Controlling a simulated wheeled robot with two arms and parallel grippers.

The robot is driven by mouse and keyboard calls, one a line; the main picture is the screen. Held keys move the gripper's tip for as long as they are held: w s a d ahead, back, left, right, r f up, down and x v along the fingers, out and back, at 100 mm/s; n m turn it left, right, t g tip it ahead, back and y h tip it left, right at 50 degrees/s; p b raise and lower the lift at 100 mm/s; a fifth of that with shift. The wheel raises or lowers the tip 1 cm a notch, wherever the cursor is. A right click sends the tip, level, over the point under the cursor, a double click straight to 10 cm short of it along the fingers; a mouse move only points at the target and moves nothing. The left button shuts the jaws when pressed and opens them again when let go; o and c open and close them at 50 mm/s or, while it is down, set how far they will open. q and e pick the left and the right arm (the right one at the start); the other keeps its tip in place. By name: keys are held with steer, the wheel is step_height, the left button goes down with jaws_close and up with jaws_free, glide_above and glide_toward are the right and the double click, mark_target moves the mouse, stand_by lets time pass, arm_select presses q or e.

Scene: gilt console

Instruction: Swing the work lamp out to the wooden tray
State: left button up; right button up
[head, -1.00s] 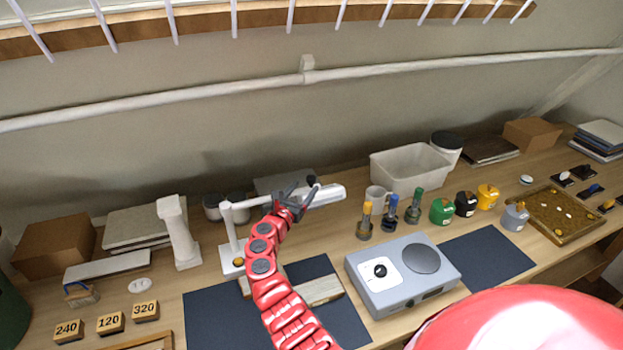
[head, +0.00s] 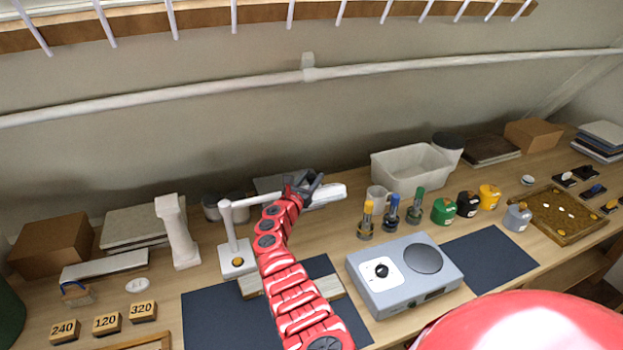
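The white work lamp has a square base (head: 238,262), an upright post and a jointed arm (head: 252,201). Its flat white head (head: 328,194) points right over the bench. My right gripper (head: 313,184) is at the near end of the lamp head, with its dark fingers over it. The black knob there is now hidden by the fingers, and I cannot tell whether they are closed on it. A brown wooden tray (head: 545,232) with small pale and yellow pieces lies at the far right, well away from the lamp head. My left gripper is not in view.
A grey device (head: 384,305) with a dial stands right of my arm, with bottles (head: 391,212) behind it. A white bin (head: 386,178) and mug (head: 377,195) stand at the back. Dark mats (head: 215,315) lie on the bench. A white pillar (head: 178,235) is left of the lamp.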

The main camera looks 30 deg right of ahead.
jaws_close()
stand_by(1.1)
